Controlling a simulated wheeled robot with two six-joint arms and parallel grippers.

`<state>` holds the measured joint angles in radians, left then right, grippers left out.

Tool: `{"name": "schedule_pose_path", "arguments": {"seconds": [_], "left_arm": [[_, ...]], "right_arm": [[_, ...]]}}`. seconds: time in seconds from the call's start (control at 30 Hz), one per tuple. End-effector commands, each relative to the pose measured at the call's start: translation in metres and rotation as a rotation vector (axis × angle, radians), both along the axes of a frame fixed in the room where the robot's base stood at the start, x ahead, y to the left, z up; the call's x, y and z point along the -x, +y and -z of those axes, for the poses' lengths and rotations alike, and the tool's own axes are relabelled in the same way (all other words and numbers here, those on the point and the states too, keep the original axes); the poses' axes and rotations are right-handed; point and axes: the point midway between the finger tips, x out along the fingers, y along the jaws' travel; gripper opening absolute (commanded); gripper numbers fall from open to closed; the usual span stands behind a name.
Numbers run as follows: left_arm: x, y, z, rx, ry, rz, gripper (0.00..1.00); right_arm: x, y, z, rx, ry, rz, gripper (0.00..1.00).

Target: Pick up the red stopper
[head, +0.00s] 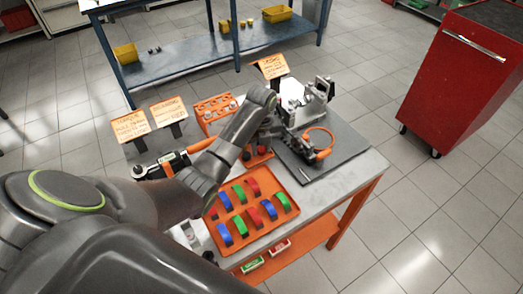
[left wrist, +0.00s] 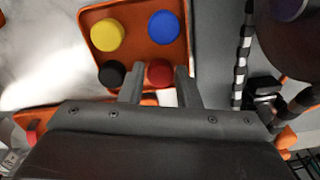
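The red stopper (left wrist: 159,72) sits in a small orange tray (left wrist: 140,52) with a yellow stopper (left wrist: 107,35), a blue stopper (left wrist: 164,26) and a black stopper (left wrist: 112,74). My left gripper (left wrist: 160,82) is open, with one fingertip on each side of the red stopper in the left wrist view. I cannot tell how far down around it the fingers reach. In the head view my left gripper (head: 264,143) points down over the small tray (head: 257,160), and the red stopper (head: 262,150) shows partly below it. My right gripper is not in view.
A larger orange tray (head: 281,222) with red, green and blue curved parts lies nearer me. A torque wrench (head: 165,163) lies left. A red cabinet (head: 465,85) stands beyond.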

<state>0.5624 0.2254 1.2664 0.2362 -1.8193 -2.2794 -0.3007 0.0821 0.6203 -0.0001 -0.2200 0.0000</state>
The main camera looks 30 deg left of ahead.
Motion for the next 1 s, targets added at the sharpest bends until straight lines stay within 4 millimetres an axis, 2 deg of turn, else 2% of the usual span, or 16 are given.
{"name": "schedule_pose_path", "arguments": {"seconds": [0.03, 0.27, 0.57, 0.67, 0.83, 0.9, 1.0], "left_arm": [[0.0, 0.0, 0.0, 0.0, 0.0, 0.0, 0.3], [0.0, 0.0, 0.0, 0.0, 0.0, 0.0, 0.0], [-0.001, 0.0, -0.004, 0.0, -0.003, 0.001, 0.0], [-0.002, 0.0, -0.015, -0.001, -0.005, 0.001, 0.0], [-0.002, 0.0, -0.051, -0.001, -0.008, 0.001, 0.0], [-0.001, 0.0, -0.075, -0.001, -0.005, 0.001, 0.0], [0.0, 0.0, -0.089, 0.0, 0.0, 0.0, 0.0]], "right_arm": [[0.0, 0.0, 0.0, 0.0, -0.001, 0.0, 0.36], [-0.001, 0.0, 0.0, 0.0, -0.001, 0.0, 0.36], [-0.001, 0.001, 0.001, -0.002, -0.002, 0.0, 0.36], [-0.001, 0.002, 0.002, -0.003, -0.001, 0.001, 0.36], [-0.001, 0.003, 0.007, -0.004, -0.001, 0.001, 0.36], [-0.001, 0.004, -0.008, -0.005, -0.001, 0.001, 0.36], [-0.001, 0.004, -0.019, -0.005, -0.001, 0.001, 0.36]]}}
